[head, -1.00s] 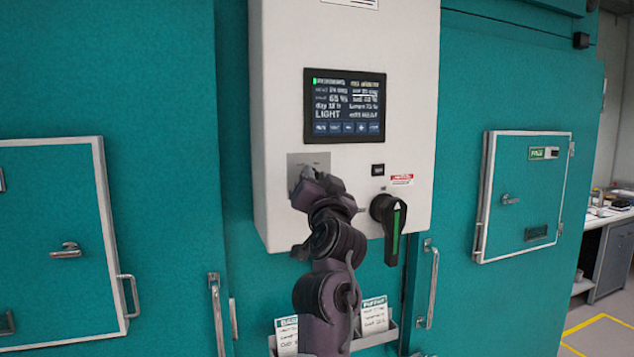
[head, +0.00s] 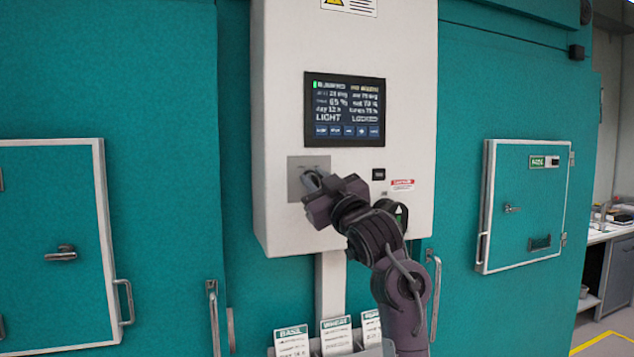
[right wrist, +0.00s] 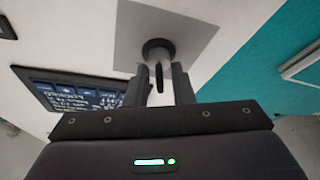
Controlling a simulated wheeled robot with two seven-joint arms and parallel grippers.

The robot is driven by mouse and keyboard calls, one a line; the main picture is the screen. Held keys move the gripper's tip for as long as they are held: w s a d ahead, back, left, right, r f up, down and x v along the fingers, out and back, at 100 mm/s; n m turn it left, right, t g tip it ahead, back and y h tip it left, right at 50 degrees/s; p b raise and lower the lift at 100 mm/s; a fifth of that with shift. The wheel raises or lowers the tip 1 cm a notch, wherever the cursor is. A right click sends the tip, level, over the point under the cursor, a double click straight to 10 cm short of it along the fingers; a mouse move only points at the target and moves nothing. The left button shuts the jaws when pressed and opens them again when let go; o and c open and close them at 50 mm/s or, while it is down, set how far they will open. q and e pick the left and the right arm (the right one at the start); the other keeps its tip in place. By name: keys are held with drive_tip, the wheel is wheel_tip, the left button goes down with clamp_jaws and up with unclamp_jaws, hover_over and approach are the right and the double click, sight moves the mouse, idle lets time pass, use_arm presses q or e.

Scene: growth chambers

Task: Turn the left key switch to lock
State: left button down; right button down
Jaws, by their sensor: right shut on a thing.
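The left key switch sits on a grey square plate (head: 296,188) at the lower left of the white control box. Its round dark collar (right wrist: 158,47) shows in the right wrist view, with the dark key (right wrist: 159,77) sticking out between my fingers. My right gripper (head: 312,182) is at the plate, shut on the key; its fingers also show in the right wrist view (right wrist: 161,82). It hides most of the switch in the head view. The display (head: 345,110) reads LIGHT and LOCKED. My left gripper is out of view.
A black rotary handle (head: 402,212) is on the box's lower right, partly hidden by my right arm. A small black switch (head: 378,174) sits above it. Cards (head: 337,336) stand in a holder below. Teal doors with metal handles flank the box.

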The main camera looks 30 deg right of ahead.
drive_tip(key=shift+n+y, duration=0.6)
drive_tip(key=shift+n, duration=0.6)
drive_tip(key=c, duration=1.6)
unclamp_jaws()
drive_tip(key=shift+w+d+f, duration=0.1)
drive_tip(key=shift+w+f, duration=0.05)
drive_tip(key=shift+w, duration=0.05)
drive_tip(key=b+v, duration=0.2)
drive_tip(key=v, duration=0.5)
drive_tip(key=shift+s+b, duration=0.4)
